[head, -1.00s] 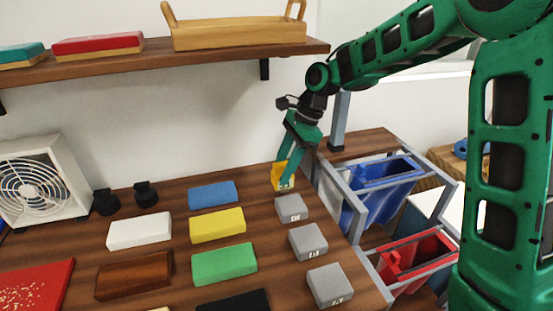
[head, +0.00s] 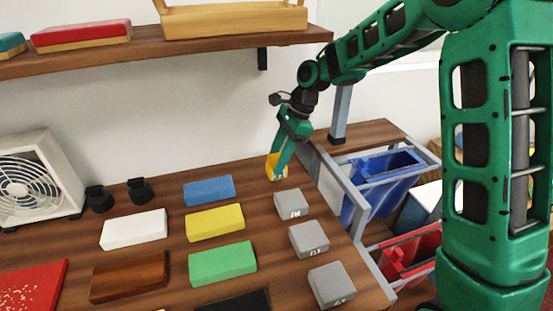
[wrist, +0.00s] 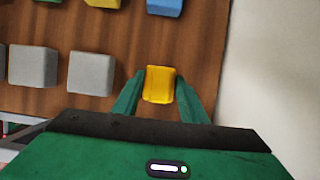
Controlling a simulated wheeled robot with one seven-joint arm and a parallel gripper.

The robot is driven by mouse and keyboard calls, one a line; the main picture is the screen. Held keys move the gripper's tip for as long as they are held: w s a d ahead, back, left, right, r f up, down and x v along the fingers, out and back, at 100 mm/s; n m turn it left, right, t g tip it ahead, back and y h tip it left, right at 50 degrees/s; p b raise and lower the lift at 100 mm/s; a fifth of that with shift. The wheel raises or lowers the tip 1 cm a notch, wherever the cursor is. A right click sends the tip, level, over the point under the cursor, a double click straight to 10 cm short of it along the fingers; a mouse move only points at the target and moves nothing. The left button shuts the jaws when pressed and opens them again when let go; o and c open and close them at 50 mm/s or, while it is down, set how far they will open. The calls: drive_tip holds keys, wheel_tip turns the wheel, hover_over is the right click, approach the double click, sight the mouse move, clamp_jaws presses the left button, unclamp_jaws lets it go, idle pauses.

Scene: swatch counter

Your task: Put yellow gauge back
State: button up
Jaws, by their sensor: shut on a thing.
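The yellow gauge (head: 277,167) is a small yellow block at the back right of the wooden counter, behind the row of grey blocks. My gripper (head: 279,160) reaches down from above and is shut on it. In the wrist view the yellow gauge (wrist: 159,84) sits between the two green fingers of my gripper (wrist: 160,95), with wood behind it. I cannot tell whether its underside touches the counter.
Grey blocks (head: 291,204) stand in a row in front of the gauge. Blue (head: 209,190), yellow (head: 215,223) and green (head: 222,263) swatches lie to the left. A metal frame with a blue bin (head: 378,185) and a red bin (head: 408,258) stands right. A shelf (head: 150,48) hangs above.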

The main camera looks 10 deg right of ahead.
drive_tip(key=o, duration=0.9)
drive_tip(key=shift+a+f, duration=0.1)
drive_tip(key=v, duration=1.2)
